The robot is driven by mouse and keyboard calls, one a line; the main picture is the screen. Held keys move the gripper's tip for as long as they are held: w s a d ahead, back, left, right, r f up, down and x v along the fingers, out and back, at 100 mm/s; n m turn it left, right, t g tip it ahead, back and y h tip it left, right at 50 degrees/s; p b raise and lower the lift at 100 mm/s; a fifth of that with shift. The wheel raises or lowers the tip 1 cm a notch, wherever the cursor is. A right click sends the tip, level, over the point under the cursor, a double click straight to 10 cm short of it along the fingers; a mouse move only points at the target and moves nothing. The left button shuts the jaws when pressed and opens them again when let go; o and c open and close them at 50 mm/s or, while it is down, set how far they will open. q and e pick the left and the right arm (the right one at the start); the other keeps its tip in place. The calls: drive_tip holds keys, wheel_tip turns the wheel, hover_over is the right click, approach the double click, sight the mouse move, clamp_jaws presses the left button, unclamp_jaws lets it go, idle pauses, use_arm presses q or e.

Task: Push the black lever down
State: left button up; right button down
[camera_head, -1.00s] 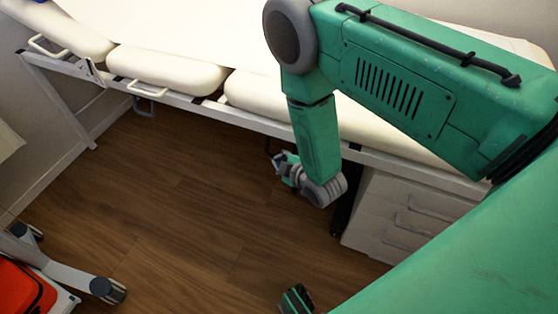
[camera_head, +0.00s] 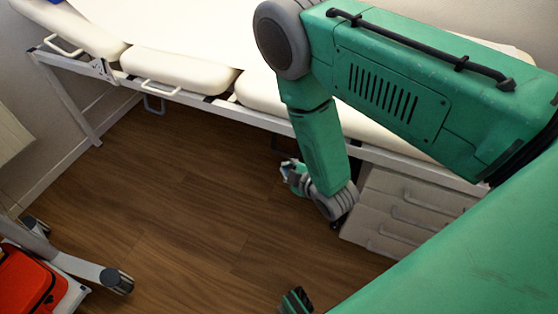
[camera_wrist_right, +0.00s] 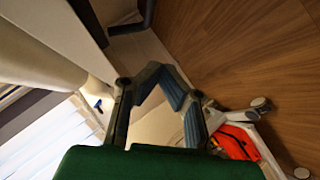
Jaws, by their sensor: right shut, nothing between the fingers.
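My right gripper (camera_head: 291,170) is low beside the near edge of the white bed, above the floor. In the right wrist view its two blue-padded fingers (camera_wrist_right: 160,74) come together at the tips with nothing between them. A bent black bar (camera_wrist_right: 146,14), which may be the black lever, shows at the top of the wrist view, apart from the fingertips. In the head view a small dark loop (camera_head: 154,104) hangs under the bed frame; I cannot tell whether it is the same part.
The padded bed (camera_head: 180,72) with its white rail spans the back. A white drawer unit (camera_head: 405,209) stands right of my right gripper. A wheeled base (camera_head: 112,279) and a red bag (camera_head: 22,284) are at lower left. The wooden floor (camera_head: 180,190) between is clear.

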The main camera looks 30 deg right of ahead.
use_arm(q)
drive_tip(key=r+p, duration=0.2)
drive_tip(key=d+r+p, duration=0.1)
drive_tip(key=r, duration=0.1)
drive_tip(key=shift+d+r+p, duration=0.1)
drive_tip(key=shift+r+p, duration=0.25)
drive_tip(key=shift+p, duration=0.05)
use_arm(e)
drive_tip(key=s+d+r+m+g, duration=0.1)
drive_tip(key=s+m+g, duration=0.4)
drive_tip(key=s, duration=0.7)
drive_tip(key=s+d+r+m+g, duration=0.1)
drive_tip(key=s+m+g, duration=0.4)
drive_tip(key=s, duration=0.8)
drive_tip(key=shift+d+r+m+g+h, duration=0.3)
drive_tip(key=shift+d+r+m+g, duration=0.15)
drive_tip(key=shift+g, duration=0.15)
use_arm(q)
drive_tip(key=shift+s+a+f, duration=0.1)
drive_tip(key=shift+a, duration=0.15)
use_arm(e)
drive_tip(key=shift+s+a, duration=0.1)
drive_tip(key=shift+a, duration=0.15)
use_arm(q)
drive_tip(key=shift+d, duration=0.15)
use_arm(e)
drive_tip(key=shift+d, duration=0.1)
